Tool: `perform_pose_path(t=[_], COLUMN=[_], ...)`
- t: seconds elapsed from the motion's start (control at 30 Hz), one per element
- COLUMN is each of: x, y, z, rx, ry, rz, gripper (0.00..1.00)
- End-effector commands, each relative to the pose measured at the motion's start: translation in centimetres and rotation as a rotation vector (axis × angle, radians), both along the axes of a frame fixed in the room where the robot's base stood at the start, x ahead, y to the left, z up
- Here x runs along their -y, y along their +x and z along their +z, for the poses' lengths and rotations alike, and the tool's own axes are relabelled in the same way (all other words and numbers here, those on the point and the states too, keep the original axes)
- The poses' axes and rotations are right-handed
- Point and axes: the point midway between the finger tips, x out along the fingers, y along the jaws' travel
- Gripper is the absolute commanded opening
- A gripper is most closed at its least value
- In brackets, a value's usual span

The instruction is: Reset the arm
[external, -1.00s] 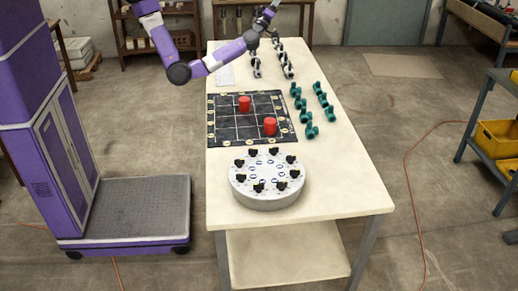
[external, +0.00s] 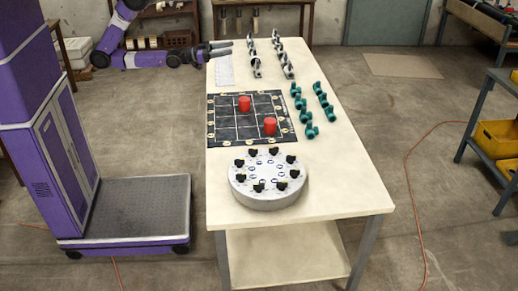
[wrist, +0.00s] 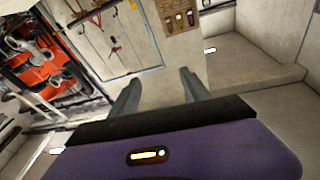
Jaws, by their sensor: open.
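My gripper (external: 221,48) is at the far left corner of the table (external: 345,188), above a white sheet (external: 225,71). Its two fingers are apart and point right, with nothing between them. In the wrist view my gripper (wrist: 157,92) is open and empty, facing a wall and floor. My purple arm stretches level from the left, off the table's side.
A dark grid board (external: 222,129) holds two red cylinders (external: 244,103). Several grey fittings (external: 257,68) and teal fittings (external: 309,126) stand in rows. A round white disc (external: 267,199) with black pieces is nearer. The table's front end is clear.

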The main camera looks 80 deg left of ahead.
Motion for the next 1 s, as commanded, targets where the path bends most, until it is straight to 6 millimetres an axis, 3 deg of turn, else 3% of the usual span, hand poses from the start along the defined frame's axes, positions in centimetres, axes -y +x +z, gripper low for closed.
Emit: perform_pose_path(t=[0.1, 0.3, 0.5, 0.63, 1.0], x=[0.8, 2.1, 2.4, 1.8, 1.6], y=[-4.5, -11.3, -16.2, -17.7, -17.5], z=[-2.6, -5.3, -7.9, -8.8, -8.7], rx=[-0.115, -0.288, -0.432, -0.474, -0.470], ry=[0.006, -0.028, -0.085, -0.091, -0.093], rz=[0.007, 0.044, 0.107, 0.146, 0.155], gripper=[0.55, 0.55, 0.55, 0.55, 0.55])
